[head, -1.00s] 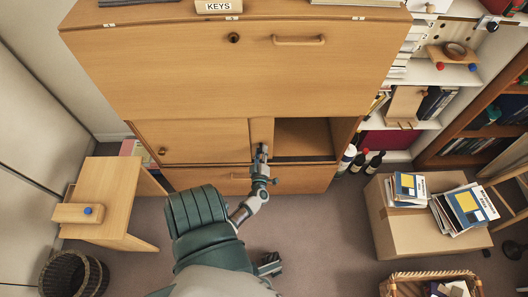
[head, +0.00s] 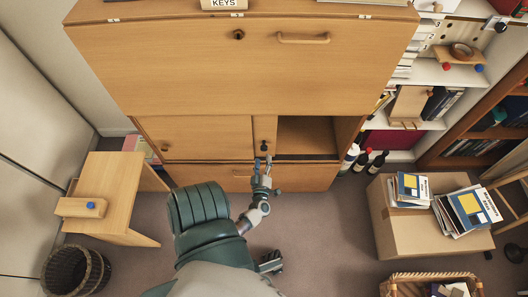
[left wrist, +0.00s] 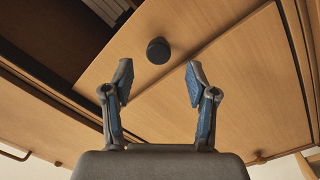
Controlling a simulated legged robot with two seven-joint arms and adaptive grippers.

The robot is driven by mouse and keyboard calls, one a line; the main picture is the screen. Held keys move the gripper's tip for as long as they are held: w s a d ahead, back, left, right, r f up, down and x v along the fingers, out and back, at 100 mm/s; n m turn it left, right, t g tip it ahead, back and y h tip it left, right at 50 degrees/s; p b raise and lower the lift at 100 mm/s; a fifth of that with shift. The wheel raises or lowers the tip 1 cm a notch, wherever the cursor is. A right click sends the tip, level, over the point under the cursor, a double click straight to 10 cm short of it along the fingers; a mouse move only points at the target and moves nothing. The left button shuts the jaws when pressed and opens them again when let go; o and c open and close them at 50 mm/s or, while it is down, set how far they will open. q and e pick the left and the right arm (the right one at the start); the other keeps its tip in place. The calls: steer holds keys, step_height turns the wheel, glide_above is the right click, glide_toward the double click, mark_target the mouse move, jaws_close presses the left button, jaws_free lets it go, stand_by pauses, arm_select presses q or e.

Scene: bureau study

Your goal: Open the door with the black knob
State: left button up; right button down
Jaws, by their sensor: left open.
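The black knob (left wrist: 158,50) sits on a light wood door (left wrist: 220,60) in the left wrist view, just beyond my left fingertips. In the head view this door (head: 264,128) shows as a narrow panel in the cabinet's lower part, with an uncovered dark compartment (head: 307,137) to its right. My left gripper (head: 262,164) is open in front of the door, just below the knob. In the left wrist view the open left gripper (left wrist: 158,85) has its fingers spread either side of the knob's line, empty and apart from it.
A shut left door (head: 205,138) with a brown knob and a drawer (head: 235,176) are close by. A box with books (head: 420,228) stands right, bottles (head: 368,163) beside the cabinet. A small wooden table (head: 118,190) and basket (head: 75,272) stand left. Floor between is clear.

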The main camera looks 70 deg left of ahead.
arm_select(q)
steer(key=v, duration=0.5)
steer(key=shift+s+d+f, duration=0.1)
steer(key=shift+s, duration=0.05)
stand_by(0.3)
